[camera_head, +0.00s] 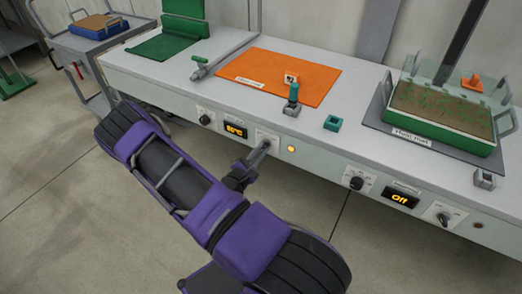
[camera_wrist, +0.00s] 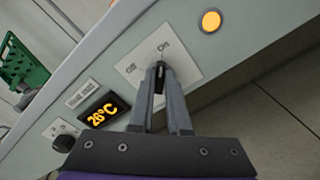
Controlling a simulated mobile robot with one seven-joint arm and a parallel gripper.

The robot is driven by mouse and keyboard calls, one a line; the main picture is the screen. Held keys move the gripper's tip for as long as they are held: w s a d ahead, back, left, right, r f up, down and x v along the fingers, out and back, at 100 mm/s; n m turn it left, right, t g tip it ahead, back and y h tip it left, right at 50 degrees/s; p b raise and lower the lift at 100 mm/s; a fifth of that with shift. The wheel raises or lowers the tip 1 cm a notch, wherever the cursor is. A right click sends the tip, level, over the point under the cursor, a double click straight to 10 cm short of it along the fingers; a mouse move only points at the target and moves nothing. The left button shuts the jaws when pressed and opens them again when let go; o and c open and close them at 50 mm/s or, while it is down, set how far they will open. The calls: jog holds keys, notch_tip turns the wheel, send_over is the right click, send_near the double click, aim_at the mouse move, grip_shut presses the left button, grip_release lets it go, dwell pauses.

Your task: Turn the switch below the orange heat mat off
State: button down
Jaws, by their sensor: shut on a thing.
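The orange heat mat (camera_head: 280,77) lies on the bench top. Below it, on the bench's front panel, is a white switch plate (camera_head: 267,139), which also shows in the wrist view (camera_wrist: 183,62) with the labels Off and On. Its black knob (camera_wrist: 159,80) sits between my fingertips and seems to point towards On. An amber lamp (camera_head: 291,149) beside the plate is lit; it also shows in the wrist view (camera_wrist: 211,20). My gripper (camera_head: 262,149) is shut on the knob, and its fingers (camera_wrist: 160,76) hide part of it.
A lit temperature display (camera_head: 235,130), reading 26°C in the wrist view (camera_wrist: 103,108), and a dial (camera_head: 204,117) are left of the switch. A second dial (camera_head: 356,183), an "Off" display (camera_head: 400,197) and another switch (camera_head: 442,215) are further right. Several small items stand on the bench.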

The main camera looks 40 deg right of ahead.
jog(key=shift+w+a+n+p, duration=0.1)
jog(key=shift+n+p, duration=0.55)
jog(key=shift+n, duration=2.2)
jog(key=shift+w+a+n+p, duration=0.15)
jog(key=shift+n+p, duration=0.55)
jog(key=shift+n, duration=2.2)
jog(key=shift+w+d+n+p, duration=0.1)
jog(key=shift+n+p, duration=0.55)
jog(key=shift+n, duration=2.5)
jog(key=c, duration=0.9)
grip_release()
jog(key=shift+a, duration=0.1)
jog(key=v, duration=1.7)
jog(key=shift+a+p, duration=0.15)
jog(key=shift+p, duration=0.15)
